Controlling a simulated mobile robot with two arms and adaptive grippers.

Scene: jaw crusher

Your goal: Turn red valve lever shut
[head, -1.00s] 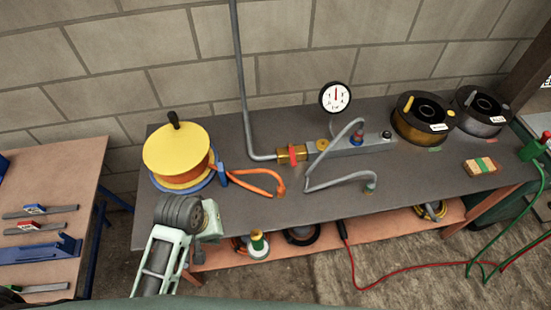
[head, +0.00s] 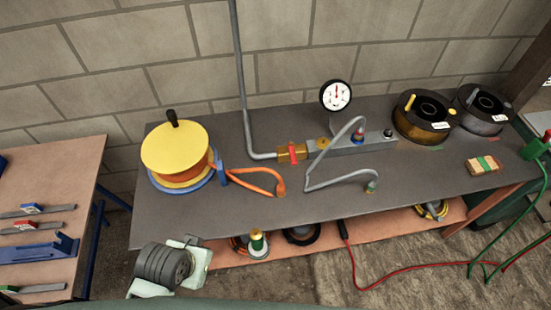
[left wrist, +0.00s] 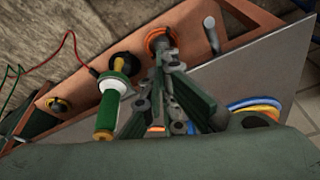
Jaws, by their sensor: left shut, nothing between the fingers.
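The red valve lever (head: 292,153) sits on a brass valve (head: 284,155) at the foot of the grey pipe, on the tabletop. It looks set crosswise to the pipe run. My left gripper's pale housing (head: 196,262) is at the bench's front left edge, well left of and nearer than the lever. Its fingers are hidden in the head view. In the left wrist view my left gripper (left wrist: 160,68) has its fingers together and empty, over the bench's edge and lower shelf. The lever is not in the left wrist view. My right gripper is not in view.
A yellow-topped orange reel (head: 176,150) stands at the bench's left, its orange hose in front of the valve. A pressure gauge (head: 336,95), manifold (head: 365,143) and bent grey hose (head: 340,180) lie right of the valve. The front middle tabletop is bare.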

